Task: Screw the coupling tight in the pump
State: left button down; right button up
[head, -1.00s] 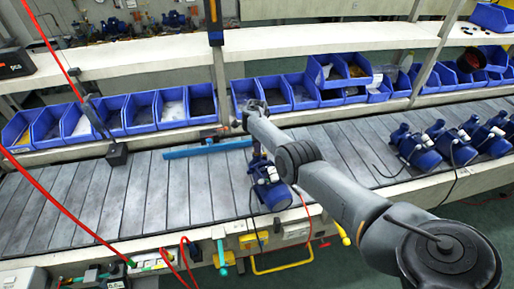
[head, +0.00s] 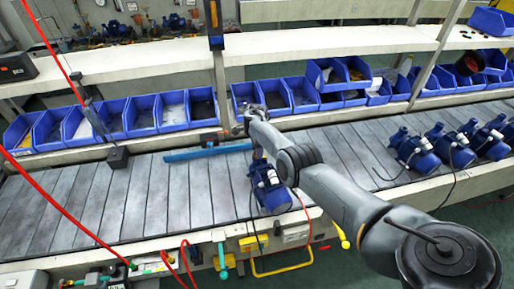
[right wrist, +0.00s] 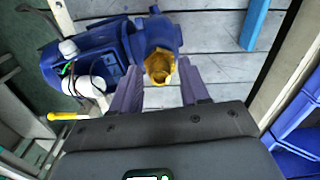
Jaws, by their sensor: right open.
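A blue pump (head: 270,190) lies on the grey slatted line below my right arm in the head view. In the right wrist view the pump (right wrist: 92,55) fills the upper left, and the brass-yellow coupling (right wrist: 160,67) sits in its round blue port. My right gripper (right wrist: 161,82) is open, with one finger on each side of the coupling. I cannot tell whether either finger touches it. In the head view the wrist (head: 254,112) is above the far end of the pump, and its fingertips cannot be made out. My left gripper is not in view.
Several blue pumps (head: 414,151) stand on the line at the right. Blue bins (head: 172,110) line the back under a white shelf. A blue bar (head: 207,151) lies behind the pump. Red cables (head: 68,216) hang at the left. The left part of the line is clear.

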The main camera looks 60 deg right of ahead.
jog(key=shift+n, duration=0.3)
jog(key=shift+r+n+p, duration=0.1)
jog(key=shift+n+p, duration=0.2)
jog(key=shift+n, duration=1.3)
jog(key=shift+n+p, duration=0.45)
jog(key=shift+n, duration=1.25)
